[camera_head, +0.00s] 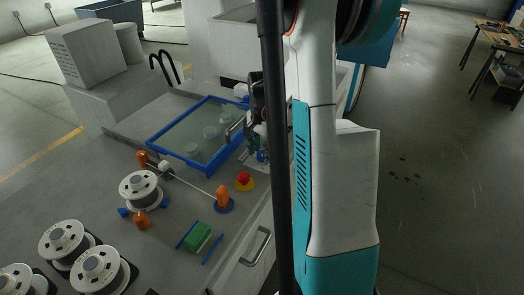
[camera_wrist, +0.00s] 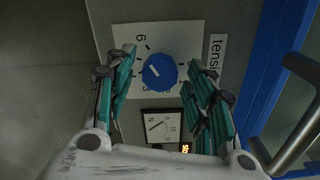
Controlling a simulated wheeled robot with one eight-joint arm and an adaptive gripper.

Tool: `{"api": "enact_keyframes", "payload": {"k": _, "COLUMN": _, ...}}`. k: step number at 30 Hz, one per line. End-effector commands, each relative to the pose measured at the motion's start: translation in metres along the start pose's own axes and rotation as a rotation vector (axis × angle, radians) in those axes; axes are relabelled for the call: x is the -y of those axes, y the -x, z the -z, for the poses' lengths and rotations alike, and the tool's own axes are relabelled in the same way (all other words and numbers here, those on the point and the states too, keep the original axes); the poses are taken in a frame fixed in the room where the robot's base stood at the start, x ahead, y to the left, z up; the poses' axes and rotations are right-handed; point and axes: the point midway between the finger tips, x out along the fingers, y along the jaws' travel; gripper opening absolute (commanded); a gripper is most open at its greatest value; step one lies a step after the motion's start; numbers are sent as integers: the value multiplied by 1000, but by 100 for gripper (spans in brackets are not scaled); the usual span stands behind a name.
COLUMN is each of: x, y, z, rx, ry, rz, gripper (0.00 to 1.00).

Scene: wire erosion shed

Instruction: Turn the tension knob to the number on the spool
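The blue tension knob (camera_wrist: 160,71) sits on a white dial plate (camera_wrist: 125,37) in the wrist view, beside a label reading "tensi…" (camera_wrist: 216,52). Its white mark slants to the upper left. One digit at the plate's upper left looks like a 9 or 6; other digits are partly hidden. My gripper (camera_wrist: 162,60) is open, its two teal fingers on either side of the knob, with visible gaps. In the head view a spool (camera_head: 140,184) stands on the machine top; no number on it is readable.
A blue frame (camera_wrist: 262,75) and metal handle (camera_wrist: 300,125) are close at right. In the head view, more spools (camera_head: 62,238), a red button (camera_head: 243,178) and a blue-framed window (camera_head: 185,150) show.

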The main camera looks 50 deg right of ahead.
Motion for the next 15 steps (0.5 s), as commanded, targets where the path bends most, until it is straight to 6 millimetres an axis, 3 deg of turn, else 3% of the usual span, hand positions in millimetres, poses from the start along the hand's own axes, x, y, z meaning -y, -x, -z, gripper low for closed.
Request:
{"api": "enact_keyframes", "payload": {"k": 10, "x": 0, "y": 4, "z": 0, "rx": 0, "ry": 1, "rz": 0, "gripper": 51}}
{"api": "enact_keyframes", "payload": {"k": 15, "x": 0, "y": 26, "z": 0, "rx": 0, "ry": 1, "rz": 0, "gripper": 51}}
